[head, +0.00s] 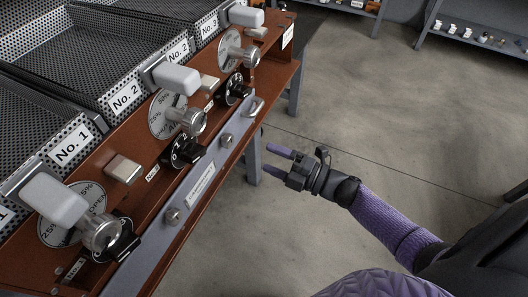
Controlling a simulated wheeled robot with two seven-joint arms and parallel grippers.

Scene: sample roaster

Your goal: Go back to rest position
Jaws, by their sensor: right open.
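My right gripper (276,162) shows in the middle of the head view at the end of my purple-sleeved arm. Its two purple fingers are apart with nothing between them. It hangs in free air in front of the roaster bench (222,157), to the right of its front edge, and appears apart from it. My left gripper is outside the picture.
The bench carries perforated trays labelled No. 1 (71,148), No. 2 (126,97) and No. 3, with white-grey handles (176,78), round dials and black knobs (183,152). Shelves (470,37) with small items stand at the back right. The grey floor (360,110) between is clear.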

